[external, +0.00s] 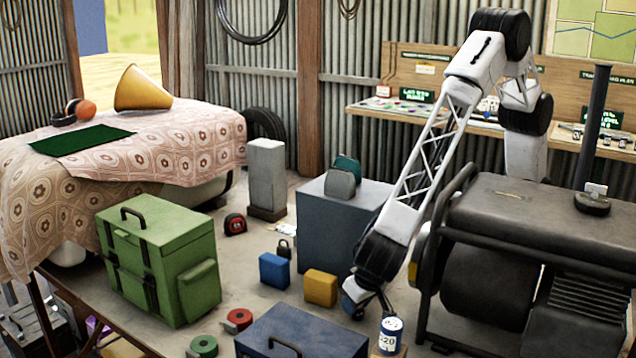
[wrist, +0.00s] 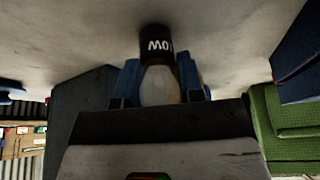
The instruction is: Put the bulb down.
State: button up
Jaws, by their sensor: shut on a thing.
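My gripper (external: 368,304) is low over the table, right of the yellow block in the external view. In the wrist view, the blue fingers of my gripper (wrist: 160,82) are closed on both sides of the bulb. The bulb (wrist: 160,88) has a pale rounded body and a black end with partly readable white lettering, pointing away from my gripper. The bulb cannot be made out clearly in the external view. I cannot tell whether its black end touches the table.
A yellow block (external: 320,288) and blue block (external: 274,270) stand left of my gripper. A numbered can (external: 391,336) is close in front, beside a dark blue case (external: 300,338). A grey box (external: 335,225) stands behind; a dark generator (external: 540,235) is right.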

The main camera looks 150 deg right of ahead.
jog(key=shift+f, duration=0.15)
jog(key=o, duration=0.9)
jog(key=shift+r, duration=0.2)
jog(key=shift+a+r, duration=0.2)
jog(key=shift+r, duration=0.35)
jog(key=v, duration=0.3)
jog(key=d+v, duration=0.1)
jog(key=v, duration=0.2)
jog(key=d+r+v, duration=0.1)
jog(key=v, duration=0.2)
jog(key=shift+s+f, duration=0.1)
jog(key=shift+s, duration=0.15)
jog(key=shift+r, duration=0.7)
jog(key=shift+r, duration=0.1)
